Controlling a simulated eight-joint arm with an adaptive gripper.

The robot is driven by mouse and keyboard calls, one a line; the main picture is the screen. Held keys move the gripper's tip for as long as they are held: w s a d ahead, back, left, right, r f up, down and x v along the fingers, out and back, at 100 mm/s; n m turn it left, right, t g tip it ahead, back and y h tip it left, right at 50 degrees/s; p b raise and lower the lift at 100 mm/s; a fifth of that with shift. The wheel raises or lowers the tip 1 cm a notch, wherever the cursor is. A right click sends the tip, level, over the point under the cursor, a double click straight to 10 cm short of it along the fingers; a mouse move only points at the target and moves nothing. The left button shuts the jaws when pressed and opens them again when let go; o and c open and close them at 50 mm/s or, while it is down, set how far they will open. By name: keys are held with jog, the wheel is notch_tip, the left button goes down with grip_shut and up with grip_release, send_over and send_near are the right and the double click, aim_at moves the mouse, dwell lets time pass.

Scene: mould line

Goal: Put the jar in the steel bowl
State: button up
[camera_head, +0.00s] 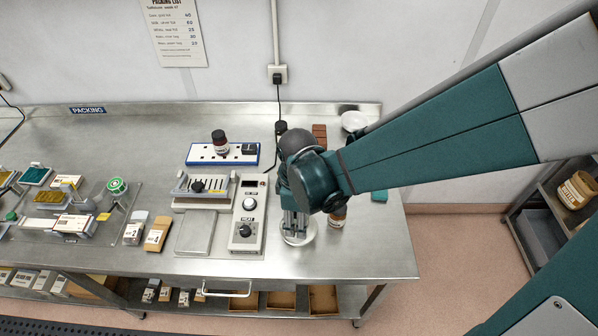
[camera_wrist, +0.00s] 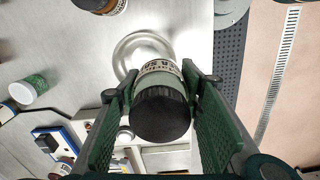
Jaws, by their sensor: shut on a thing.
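My gripper (camera_wrist: 160,82) is shut on a jar (camera_wrist: 163,108) with a black lid, a greenish body and a pale printed label. In the wrist view the jar sits between the two green fingers, lid toward the camera. The steel bowl (camera_wrist: 128,48) is a shiny round dish beyond the jar, which partly covers it. In the head view my gripper (camera_head: 295,222) points down over the bowl (camera_head: 311,237), whose rim shows around the fingers. The held jar is mostly hidden there. I cannot tell the height of its base above the bowl.
A brown jar (camera_head: 338,217) stands just right of the bowl. The heat sealer's control box (camera_head: 246,222) is close on the left. A white bowl (camera_head: 353,121) and brown blocks (camera_head: 319,135) are at the back. Bare bench (camera_head: 375,255) lies to the front right.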

jog(key=shift+f, duration=2.05)
jog(key=shift+f+b, duration=0.6)
jog(key=shift+b, duration=0.15)
jog(key=o, duration=1)
jog(key=shift+r, duration=0.25)
jog(key=shift+r+p, duration=0.45)
jog(key=shift+p, duration=0.25)
jog(key=shift+r+p, duration=0.3)
jog(key=shift+r, duration=5.65)
